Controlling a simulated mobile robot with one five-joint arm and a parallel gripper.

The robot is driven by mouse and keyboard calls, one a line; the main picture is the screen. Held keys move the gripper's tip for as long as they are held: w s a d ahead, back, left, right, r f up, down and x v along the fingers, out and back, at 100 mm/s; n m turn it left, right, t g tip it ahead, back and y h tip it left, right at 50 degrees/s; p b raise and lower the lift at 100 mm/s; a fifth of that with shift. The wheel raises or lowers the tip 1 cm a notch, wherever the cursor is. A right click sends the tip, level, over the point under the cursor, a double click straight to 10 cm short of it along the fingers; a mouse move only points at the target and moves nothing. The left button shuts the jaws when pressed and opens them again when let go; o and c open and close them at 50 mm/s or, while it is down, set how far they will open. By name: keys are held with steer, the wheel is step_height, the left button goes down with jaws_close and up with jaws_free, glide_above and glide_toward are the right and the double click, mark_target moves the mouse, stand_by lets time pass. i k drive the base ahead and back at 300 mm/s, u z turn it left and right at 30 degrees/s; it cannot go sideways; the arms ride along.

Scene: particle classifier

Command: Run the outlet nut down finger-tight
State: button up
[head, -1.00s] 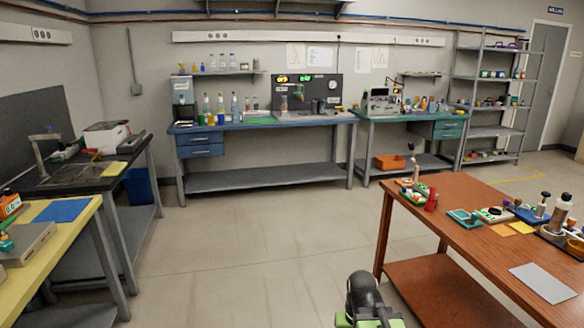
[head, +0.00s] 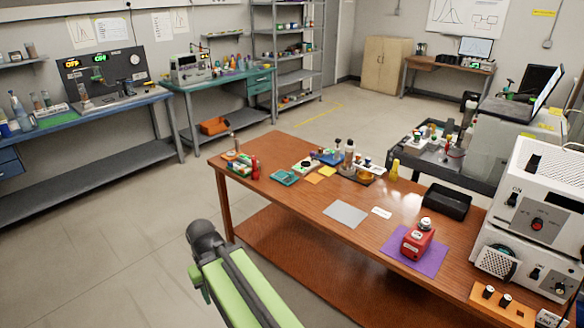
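I cannot make out an outlet nut in the head view. A large white instrument (head: 530,210) with knobs and a round grille stands at the right end of the brown table (head: 262,150). I cannot tell if it is the particle classifier. A red block (head: 416,243) with a pale and black cap on top sits on a purple mat (head: 392,246) left of the instrument. My gripper is not visible.
A black tray (head: 446,202), a grey sheet (head: 346,213) and several bottles and small parts lie on the brown table. A blue bench (head: 110,112) with a display panel (head: 104,76) is at the back left. Floor is open at the left and behind the table.

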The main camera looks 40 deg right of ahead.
mark_target(425, 221)
steer(key=u, duration=0.65)
steer(key=k, duration=2)
steer(key=z, duration=0.7)
steer(key=i, duration=1)
steer(key=u, duration=0.05)
